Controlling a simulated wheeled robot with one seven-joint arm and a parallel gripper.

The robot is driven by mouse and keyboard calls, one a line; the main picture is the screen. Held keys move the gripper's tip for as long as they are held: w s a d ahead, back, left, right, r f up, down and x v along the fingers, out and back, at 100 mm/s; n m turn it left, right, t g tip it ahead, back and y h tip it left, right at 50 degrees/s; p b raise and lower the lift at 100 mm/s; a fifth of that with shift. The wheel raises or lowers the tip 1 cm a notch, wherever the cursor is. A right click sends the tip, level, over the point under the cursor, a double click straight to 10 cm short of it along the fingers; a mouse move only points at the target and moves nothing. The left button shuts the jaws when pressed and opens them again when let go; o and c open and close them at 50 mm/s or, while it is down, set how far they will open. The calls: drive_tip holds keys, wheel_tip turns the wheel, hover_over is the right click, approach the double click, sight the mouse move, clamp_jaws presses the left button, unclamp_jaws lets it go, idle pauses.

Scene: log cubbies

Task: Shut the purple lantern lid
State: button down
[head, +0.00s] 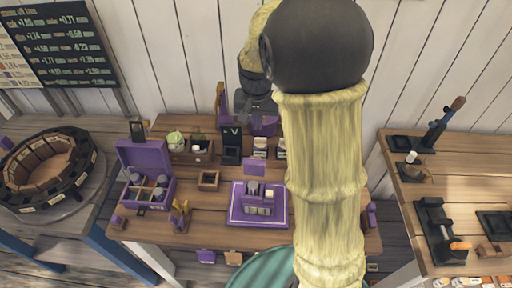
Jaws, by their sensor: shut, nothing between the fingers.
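A purple box (148,188) stands on the left of the middle wooden table, with its purple lid (144,157) raised at the back. Small round items sit in its compartments. A small dark lantern-like object (137,130) shows just behind that lid. Another purple object (263,126) stands at the back of the table, partly hidden by my gripper. I cannot tell for sure which purple piece is the lantern. My gripper (252,112) is shut and empty, in front of the back purple object in the picture; whether it touches is unclear. My arm hides the table's right part.
A purple tray (236,221) with small items lies at the middle front. A small wooden box (209,180) and a black card holder (230,145) stand nearby. A round wooden carousel (92,165) is left; a side table with black tools (436,232) is right.

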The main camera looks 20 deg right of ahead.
wheel_tip(320, 180, down, 9)
drive_tip(key=s+p, duration=0.2)
drive_tip(key=p, duration=0.2)
drive_tip(key=shift+a, duration=0.4)
idle(0.5)
